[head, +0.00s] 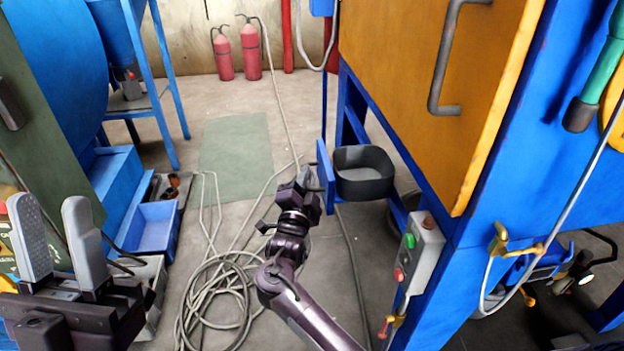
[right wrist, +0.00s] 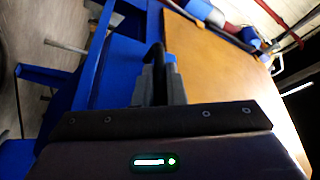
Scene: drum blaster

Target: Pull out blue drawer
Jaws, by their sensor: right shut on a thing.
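The drawer has an upright blue front panel (head: 325,176) with a black open-topped bin (head: 364,184) behind it, beside the blue frame under the orange panel. The bin looks empty and sits out from the frame. My right gripper (head: 311,183) is at the front panel. In the right wrist view its fingers (right wrist: 158,80) are shut on a dark handle (right wrist: 154,55) on the blue front. The grip itself is partly hidden in the head view. My left gripper (head: 57,236) is at the lower left, its two grey fingers apart with nothing between them, away from the drawer.
A control box (head: 419,256) with buttons is on the blue frame, right of my right arm. A coiled hose (head: 215,300) lies on the floor left of that arm. A blue crate (head: 153,229) stands further left. Open floor (head: 235,150) lies beyond the gripper.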

